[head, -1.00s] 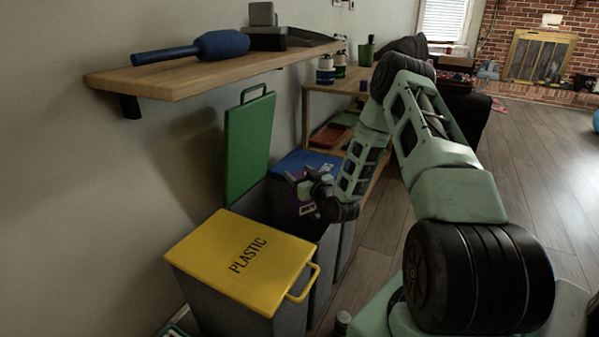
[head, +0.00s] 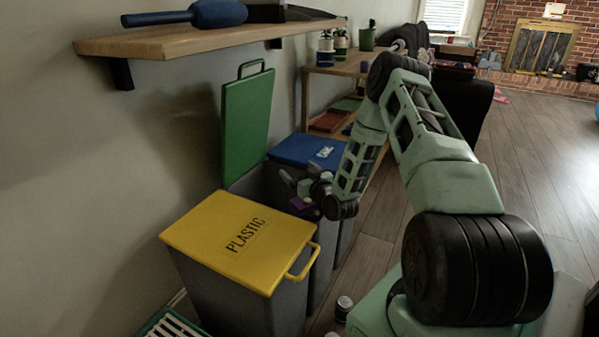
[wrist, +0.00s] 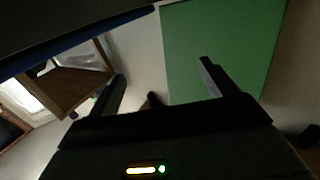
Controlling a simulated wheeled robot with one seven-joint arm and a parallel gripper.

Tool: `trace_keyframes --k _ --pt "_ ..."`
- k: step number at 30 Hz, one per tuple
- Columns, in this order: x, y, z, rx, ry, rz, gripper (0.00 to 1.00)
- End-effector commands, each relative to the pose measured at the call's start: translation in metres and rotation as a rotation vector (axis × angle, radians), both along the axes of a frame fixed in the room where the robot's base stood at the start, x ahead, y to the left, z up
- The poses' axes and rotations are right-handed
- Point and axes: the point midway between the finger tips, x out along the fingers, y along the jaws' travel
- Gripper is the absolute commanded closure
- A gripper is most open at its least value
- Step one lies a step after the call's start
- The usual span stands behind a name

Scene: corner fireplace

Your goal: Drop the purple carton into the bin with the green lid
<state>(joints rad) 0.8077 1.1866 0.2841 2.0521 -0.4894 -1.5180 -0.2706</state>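The green lid (head: 246,122) stands open behind its grey bin, between the yellow-lidded and blue-lidded bins; it also fills the upper right of the wrist view (wrist: 215,50). My gripper (head: 293,183) is over this bin's opening. In the wrist view my gripper (wrist: 161,76) has its two fingers spread wide, with no carton between them.
The yellow lid marked PLASTIC (head: 240,238) is shut on the nearer bin. The blue lid (head: 308,150) is shut on the farther bin. A wooden wall shelf (head: 170,43) overhangs at the upper left. A small can (head: 344,306) stands near my base.

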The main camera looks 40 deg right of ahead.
Motion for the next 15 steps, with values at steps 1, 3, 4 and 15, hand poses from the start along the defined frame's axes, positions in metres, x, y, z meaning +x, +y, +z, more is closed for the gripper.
trace_keyframes --k 1,3,4,15 --pt "0.0 0.0 0.0 0.0 0.0 0.0 0.16" --pt "0.0 0.0 0.0 0.0 0.0 0.0 0.16" --pt "0.0 0.0 0.0 0.0 0.0 0.0 0.16" --pt "0.0 0.0 0.04 -0.002 -0.002 0.002 0.16"
